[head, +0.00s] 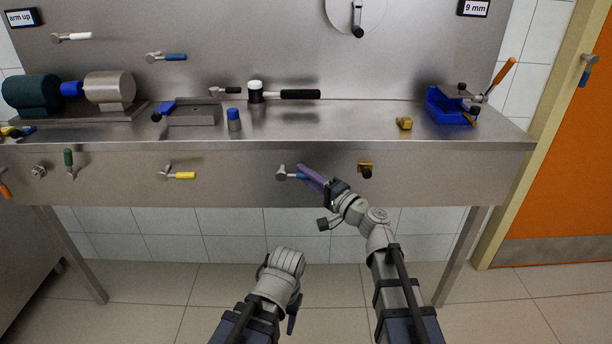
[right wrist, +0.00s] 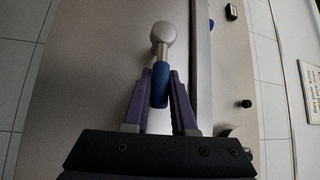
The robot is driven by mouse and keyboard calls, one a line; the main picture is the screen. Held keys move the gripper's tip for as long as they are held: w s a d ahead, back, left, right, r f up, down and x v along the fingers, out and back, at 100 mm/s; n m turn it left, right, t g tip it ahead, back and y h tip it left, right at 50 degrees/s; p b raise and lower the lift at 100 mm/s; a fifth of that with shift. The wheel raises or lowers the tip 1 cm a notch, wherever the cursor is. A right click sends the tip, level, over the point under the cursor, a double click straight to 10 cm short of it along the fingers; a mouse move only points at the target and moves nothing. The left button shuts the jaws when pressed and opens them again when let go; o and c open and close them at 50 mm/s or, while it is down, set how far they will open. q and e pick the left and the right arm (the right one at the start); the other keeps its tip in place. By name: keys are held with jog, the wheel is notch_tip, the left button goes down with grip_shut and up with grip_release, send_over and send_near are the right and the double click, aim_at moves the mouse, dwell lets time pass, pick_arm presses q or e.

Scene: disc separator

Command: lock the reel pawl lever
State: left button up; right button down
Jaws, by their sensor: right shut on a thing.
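A small lever with a round metal hub and a blue grip (head: 284,175) sits on the front panel below the bench top, its grip pointing right. No label on it can be read, so I cannot tell whether it is the reel pawl lever. My right gripper (head: 303,172), with purple fingers, is shut on the blue grip. In the right wrist view the blue grip (right wrist: 159,88) lies between the two fingertips (right wrist: 160,78), with the metal hub beyond them. My left gripper (head: 290,290) hangs low in front of the bench, away from the lever; its jaws cannot be made out.
A mallet (head: 290,94) and a blue vise (head: 445,107) are on the bench top (head: 330,125).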

jog(key=r+n+p, duration=0.1)
jog(key=p, duration=0.2)
jog(key=r+n+g+h+p, duration=0.1)
jog(key=p, duration=0.2)
jog(key=r+n+g+h+p, duration=0.1)
jog(key=p, duration=0.2)
jog(key=shift+a+r+p, duration=0.25)
jog(key=shift+r+p, duration=0.05)
jog(key=a+n+h+p, duration=0.1)
jog(key=p, duration=0.2)
jog(key=r+n+g+h+p, duration=0.1)
jog(key=h+p, duration=0.1)
jog(key=p, duration=0.2)
jog(key=a+r+n+g+h+p, duration=0.1)
jog(key=p, duration=0.2)
jog(key=shift+a+r+n+h+p, duration=0.15)
jog(key=shift+a+n+h+p, duration=0.15)
jog(key=shift+n+h, duration=0.1)
jog(key=shift+a+r+n+g+h+p, duration=0.1)
jog(key=shift+a+n+g+h+p, duration=0.35)
jog(key=shift+h+p, duration=0.75)
jog(key=shift+a, duration=0.2)
jog(key=c, duration=0.7)
grip_release()
jog(key=shift+c, duration=0.2)
